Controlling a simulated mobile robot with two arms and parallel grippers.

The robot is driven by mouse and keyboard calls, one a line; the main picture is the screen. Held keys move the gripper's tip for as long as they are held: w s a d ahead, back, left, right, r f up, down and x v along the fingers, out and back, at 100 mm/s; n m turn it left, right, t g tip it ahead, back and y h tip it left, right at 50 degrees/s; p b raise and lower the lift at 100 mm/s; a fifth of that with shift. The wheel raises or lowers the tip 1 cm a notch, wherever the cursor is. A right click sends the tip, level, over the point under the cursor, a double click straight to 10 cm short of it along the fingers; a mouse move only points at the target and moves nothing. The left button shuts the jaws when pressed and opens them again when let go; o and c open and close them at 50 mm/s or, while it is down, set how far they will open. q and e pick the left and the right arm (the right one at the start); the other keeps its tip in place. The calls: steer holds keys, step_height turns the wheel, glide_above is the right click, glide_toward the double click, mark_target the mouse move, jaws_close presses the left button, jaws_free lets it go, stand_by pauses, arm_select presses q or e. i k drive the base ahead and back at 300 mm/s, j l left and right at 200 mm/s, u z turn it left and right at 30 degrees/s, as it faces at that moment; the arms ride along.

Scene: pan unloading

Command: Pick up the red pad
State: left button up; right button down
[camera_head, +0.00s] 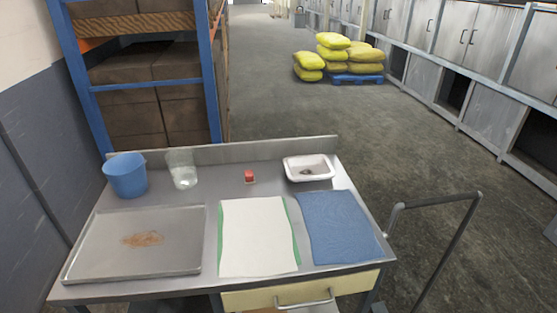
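A small red pad (249,174) sits on the metal table (225,188) near its back, a little right of the middle. A paler strip shows along its lower edge, and it is too small to make out more. Nothing touches it. Neither of my grippers shows in the head view.
Around the pad are a blue bucket (126,176), a clear container (182,169) and a white basin (309,168). In front lie a metal tray (100,255) with a brown patch, a white cloth (255,235) and a blue cloth (340,228). A rail (440,203) stands right.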

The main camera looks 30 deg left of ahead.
mark_target(249, 179)
steer(key=u, duration=1.45)
steer(key=k+u, duration=0.6)
